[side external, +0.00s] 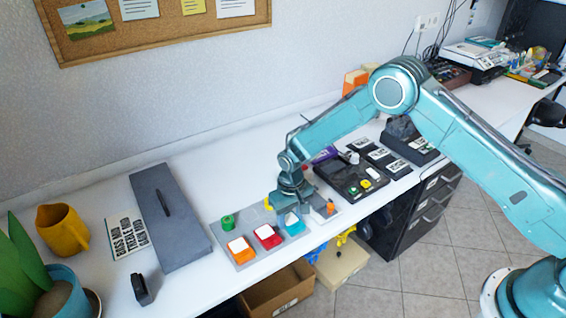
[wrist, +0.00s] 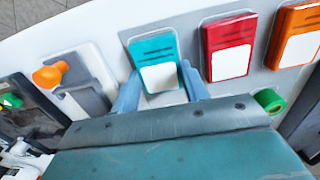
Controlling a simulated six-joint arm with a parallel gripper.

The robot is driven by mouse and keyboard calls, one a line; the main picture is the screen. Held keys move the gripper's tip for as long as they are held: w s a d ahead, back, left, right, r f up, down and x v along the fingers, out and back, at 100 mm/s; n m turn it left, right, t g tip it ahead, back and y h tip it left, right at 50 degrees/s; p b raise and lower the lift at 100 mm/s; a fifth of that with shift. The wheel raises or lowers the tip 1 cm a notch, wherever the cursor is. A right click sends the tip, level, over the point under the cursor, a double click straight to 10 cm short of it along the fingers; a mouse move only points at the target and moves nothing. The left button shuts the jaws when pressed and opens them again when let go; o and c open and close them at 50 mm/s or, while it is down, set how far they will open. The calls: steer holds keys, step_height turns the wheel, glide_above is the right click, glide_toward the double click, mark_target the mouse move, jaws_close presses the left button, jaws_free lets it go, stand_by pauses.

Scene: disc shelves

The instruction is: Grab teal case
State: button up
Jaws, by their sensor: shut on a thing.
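The teal case (wrist: 152,47), with a white label on its lower half, lies on the grey board (wrist: 189,43) in the wrist view. It is the leftmost of a row of three coloured cases there. My gripper (wrist: 158,72) is shut on the teal case, with one blue finger on each side of its labelled end. In the side external view my gripper (side external: 291,208) points down over the teal case (side external: 294,225) and hides part of it. The case appears still at board level.
A red case (side external: 268,236) and an orange case (side external: 241,250) sit beside the teal case. A green knob (side external: 228,222) stands behind them, and an orange knob (wrist: 48,76) is on the other side. A black device (side external: 352,182) and a dark grey panel (side external: 172,215) flank the board.

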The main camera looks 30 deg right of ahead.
mark_target(290, 220)
steer(key=shift+r, duration=0.1)
step_height(290, 220, up, 20)
stand_by(0.7)
stand_by(0.5)
